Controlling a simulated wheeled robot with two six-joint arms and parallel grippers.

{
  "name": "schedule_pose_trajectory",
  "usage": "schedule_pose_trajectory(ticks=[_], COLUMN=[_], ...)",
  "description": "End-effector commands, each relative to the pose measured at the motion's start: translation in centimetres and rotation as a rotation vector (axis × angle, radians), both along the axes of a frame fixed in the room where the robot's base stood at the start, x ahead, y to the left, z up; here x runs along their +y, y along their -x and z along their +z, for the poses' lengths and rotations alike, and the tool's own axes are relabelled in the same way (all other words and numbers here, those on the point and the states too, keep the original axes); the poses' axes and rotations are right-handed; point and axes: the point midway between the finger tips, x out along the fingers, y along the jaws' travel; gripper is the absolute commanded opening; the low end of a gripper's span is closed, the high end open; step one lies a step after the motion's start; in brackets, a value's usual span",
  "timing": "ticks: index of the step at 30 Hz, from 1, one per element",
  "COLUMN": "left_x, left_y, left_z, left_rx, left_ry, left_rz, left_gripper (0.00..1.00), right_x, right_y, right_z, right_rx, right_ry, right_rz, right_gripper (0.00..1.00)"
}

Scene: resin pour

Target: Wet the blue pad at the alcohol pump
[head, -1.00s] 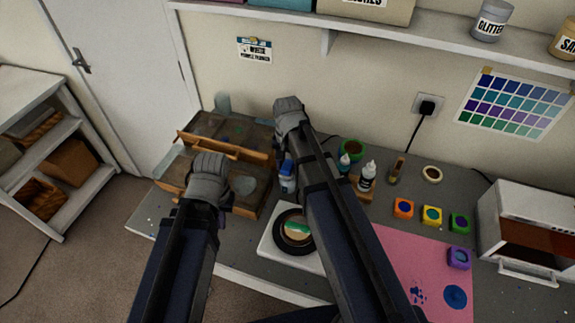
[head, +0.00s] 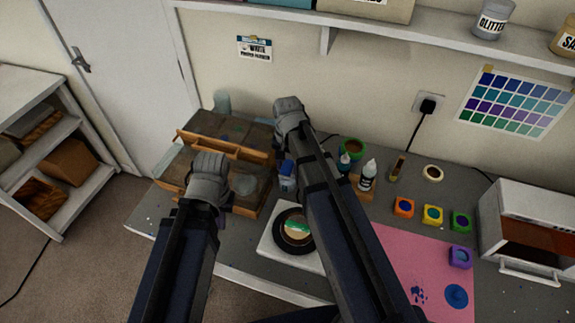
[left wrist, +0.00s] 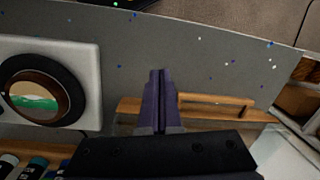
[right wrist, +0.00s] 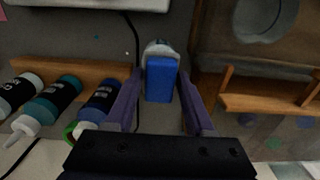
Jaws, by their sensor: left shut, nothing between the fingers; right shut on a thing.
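The blue pad (right wrist: 160,80) shows in the right wrist view between the two fingers of my right gripper (right wrist: 159,88), which is shut on it. Just beyond the pad a pale metallic round top (right wrist: 158,48) shows, likely the alcohol pump; the pad covers most of it, and I cannot tell whether they touch. My left gripper (left wrist: 160,75) is shut and empty, over the table near the wooden tray's edge.
A wooden divided tray (head: 250,152) lies at the left of the table. Dropper bottles (head: 367,175) stand in a wooden rack. A white scale (head: 270,243) holds a round dark mould (head: 294,232). Paint pots and a pink mat (head: 400,255) lie at the right.

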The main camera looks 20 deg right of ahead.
Motion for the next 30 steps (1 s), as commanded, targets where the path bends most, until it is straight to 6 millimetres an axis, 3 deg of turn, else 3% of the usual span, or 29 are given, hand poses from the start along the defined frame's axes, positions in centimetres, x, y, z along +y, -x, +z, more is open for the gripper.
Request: schedule_pose_trajectory(ticks=[30], left_x=[0.0], left_y=[0.0], left_z=[-1.2], left_rx=[0.0], left_ry=[0.0], left_rz=[0.0], left_gripper=[0.0], right_x=[0.0], right_y=[0.0], right_z=[-1.2], right_rx=[0.0], right_ry=[0.0], right_rz=[0.0], right_gripper=[0.09])
